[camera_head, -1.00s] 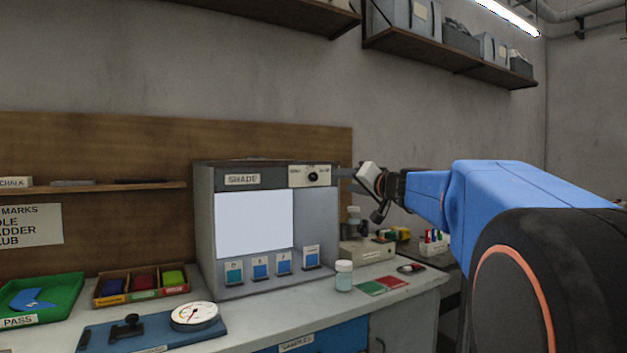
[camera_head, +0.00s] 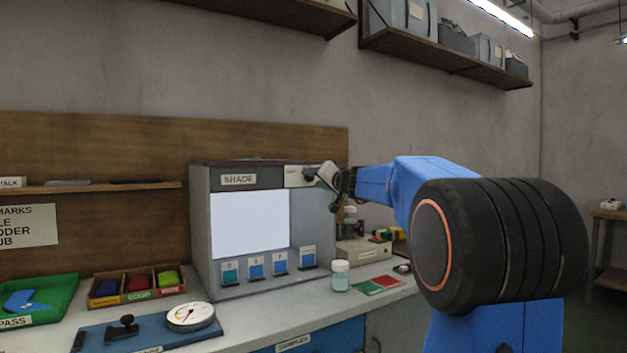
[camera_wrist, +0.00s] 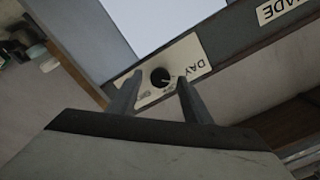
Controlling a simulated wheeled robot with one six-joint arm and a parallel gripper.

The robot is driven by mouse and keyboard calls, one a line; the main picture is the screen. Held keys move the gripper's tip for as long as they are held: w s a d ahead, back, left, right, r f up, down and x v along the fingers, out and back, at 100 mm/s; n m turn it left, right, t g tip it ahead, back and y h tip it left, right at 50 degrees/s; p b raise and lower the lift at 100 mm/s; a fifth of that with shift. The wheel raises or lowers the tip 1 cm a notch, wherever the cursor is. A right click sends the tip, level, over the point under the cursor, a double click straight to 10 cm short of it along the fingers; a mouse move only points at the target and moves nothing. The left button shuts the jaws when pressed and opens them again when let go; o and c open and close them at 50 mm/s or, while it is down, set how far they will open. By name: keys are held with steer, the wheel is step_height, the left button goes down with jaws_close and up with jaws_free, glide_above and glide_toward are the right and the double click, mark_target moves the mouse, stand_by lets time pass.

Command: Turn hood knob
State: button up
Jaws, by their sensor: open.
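The hood is a grey box labelled SHADE (camera_head: 203,235) with a lit white panel, standing on the bench. Its black knob (camera_wrist: 160,77) sits on a cream plate (camera_wrist: 187,63) marked DAY, in the wrist view. My gripper (camera_wrist: 155,88) is open, with one finger on each side of the knob in that view. I cannot tell whether the fingers touch it. In the head view my gripper (camera_head: 316,174) is at the hood's upper right front, over the plate, and mostly hides the knob.
Sample cards (camera_head: 256,266) stand inside the hood. A jar (camera_head: 340,275) and red and green swatches (camera_head: 375,285) lie on the bench to its right. A green tray (camera_head: 62,297), a box of coloured pieces (camera_head: 137,285) and a dial gauge (camera_head: 190,316) are at the left.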

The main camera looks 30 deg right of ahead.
steer(key=shift+w, duration=0.5)
steer(key=c, duration=1.1)
steer(key=shift+o, duration=0.2)
